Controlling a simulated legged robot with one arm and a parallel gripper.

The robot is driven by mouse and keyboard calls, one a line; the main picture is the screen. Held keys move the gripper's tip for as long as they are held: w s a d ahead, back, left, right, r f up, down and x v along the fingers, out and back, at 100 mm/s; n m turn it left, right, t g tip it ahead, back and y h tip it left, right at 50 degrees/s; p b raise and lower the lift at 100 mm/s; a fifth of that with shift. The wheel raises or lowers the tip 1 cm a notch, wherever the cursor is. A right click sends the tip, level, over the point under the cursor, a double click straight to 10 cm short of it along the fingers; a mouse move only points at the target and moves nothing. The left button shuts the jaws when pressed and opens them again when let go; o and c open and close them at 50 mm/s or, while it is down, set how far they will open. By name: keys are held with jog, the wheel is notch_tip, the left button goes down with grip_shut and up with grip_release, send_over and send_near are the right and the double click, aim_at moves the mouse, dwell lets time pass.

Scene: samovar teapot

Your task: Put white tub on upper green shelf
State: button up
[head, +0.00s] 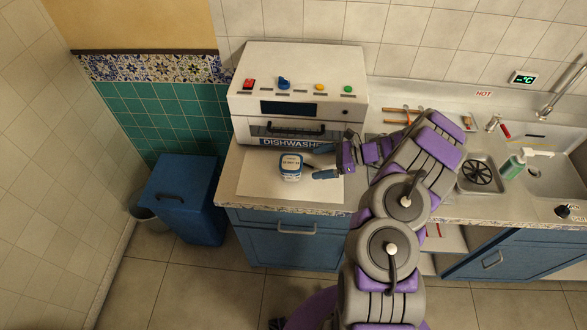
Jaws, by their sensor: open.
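The white tub (290,168), with a blue lid and dark lettering on its side, stands upright on a pale sheet (262,187) on the counter, in front of the dishwasher. My gripper (320,162) is open just to the right of the tub, its blue-tipped fingers pointing left toward it. The gripper appears empty; whether a fingertip touches the tub cannot be told. I see no green shelf in the head view.
The boxy white dishwasher (298,98) stands close behind the tub. A blue bin (186,198) stands on the floor left of the counter. The sink (540,176) and a green bottle (512,165) are at the right. Open floor lies in front of the cabinets.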

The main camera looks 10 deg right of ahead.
aim_at(301, 166)
jog(key=x, duration=0.6)
jog(key=shift+s+a+r+b, duration=0.2)
jog(key=shift+r+b, duration=0.05)
jog(key=shift+b, duration=0.1)
jog(key=shift+w+a+f+b, duration=0.2)
jog(key=shift+a+f+b, duration=0.1)
jog(key=shift+a+f, duration=0.05)
jog(key=b+x, duration=0.1)
jog(key=x, duration=0.2)
jog(key=shift+d, duration=0.1)
jog(key=shift+a, duration=0.55)
jog(key=shift+w, duration=0.1)
jog(key=c, duration=0.3)
jog(key=shift+d, duration=0.4)
jog(key=c, duration=0.6)
jog(key=shift+a, duration=0.15)
jog(key=c, duration=0.3)
jog(key=shift+a, duration=0.1)
jog(key=shift+c, duration=0.2)
